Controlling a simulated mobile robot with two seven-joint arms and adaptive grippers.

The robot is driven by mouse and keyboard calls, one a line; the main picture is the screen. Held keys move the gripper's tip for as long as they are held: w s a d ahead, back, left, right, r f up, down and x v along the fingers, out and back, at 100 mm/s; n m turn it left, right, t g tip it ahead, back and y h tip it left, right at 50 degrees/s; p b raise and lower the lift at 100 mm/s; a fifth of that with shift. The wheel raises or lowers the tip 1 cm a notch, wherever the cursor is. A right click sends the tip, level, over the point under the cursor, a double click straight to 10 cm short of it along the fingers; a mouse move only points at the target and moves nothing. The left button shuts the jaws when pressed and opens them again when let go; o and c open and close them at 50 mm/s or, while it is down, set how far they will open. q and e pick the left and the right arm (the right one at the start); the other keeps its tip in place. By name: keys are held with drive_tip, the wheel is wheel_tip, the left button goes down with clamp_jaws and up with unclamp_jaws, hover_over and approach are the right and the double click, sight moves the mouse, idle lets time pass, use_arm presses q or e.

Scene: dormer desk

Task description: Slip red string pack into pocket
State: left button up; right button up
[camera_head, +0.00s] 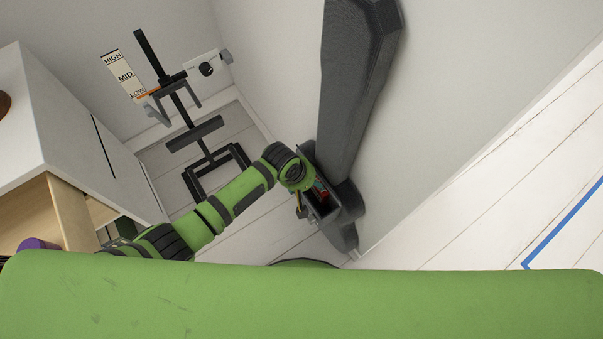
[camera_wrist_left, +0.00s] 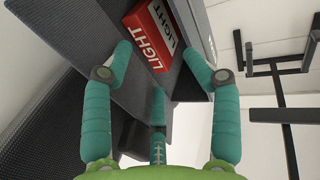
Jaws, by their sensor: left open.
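The red string pack (camera_wrist_left: 150,36), with white "LIGHT" lettering, sits at the opening of the dark grey pocket (camera_wrist_left: 187,86) in the left wrist view. In the head view, a bit of its red (camera_head: 321,193) shows inside the mouth of the pocket (camera_head: 327,218) on the grey case. How deep it sits I cannot tell. My left gripper (camera_wrist_left: 158,62) is open, its teal fingers spread around the near end of the pack, with no clear grip on it. In the head view, the left gripper (camera_head: 303,203) is at the pocket's left side, partly hidden by its wrist. My right gripper is out of view.
A long dark grey case (camera_head: 352,90) leans upright against the wall. A black stand (camera_head: 200,140) and a HIGH/MID/LOW sign (camera_head: 124,76) are left of it. A white desk (camera_head: 75,130) is at far left. Pale floor at right is clear, with blue tape (camera_head: 565,228).

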use_arm(q)
drive_tip(key=v, duration=1)
drive_tip(key=shift+r, duration=0.35)
drive_tip(key=s+a+f+m+y+p, duration=0.1)
drive_tip(key=s+a+f, duration=0.25)
drive_tip(key=f, duration=0.35)
drive_tip(key=s+a+f+m+p, duration=0.1)
drive_tip(key=s+a+f+m, duration=0.1)
drive_tip(key=a+f, duration=0.3)
drive_tip(key=s+a+f+m+y+p, duration=0.1)
drive_tip(key=s+a+f, duration=0.2)
drive_tip(key=f, duration=0.5)
drive_tip(key=s+a+f+m+p, duration=0.1)
drive_tip(key=s+a+f+m, duration=0.2)
drive_tip(key=s, duration=0.8)
drive_tip(key=s+a+f+m+g+y+p, duration=0.1)
drive_tip(key=s+a+f, duration=0.4)
drive_tip(key=s, duration=0.7)
drive_tip(key=shift+s+a+m, duration=0.15)
drive_tip(key=shift+a+m, duration=0.05)
drive_tip(key=shift+m, duration=0.7)
drive_tip(key=shift+f, duration=0.15)
drive_tip(key=shift+c, duration=0.4)
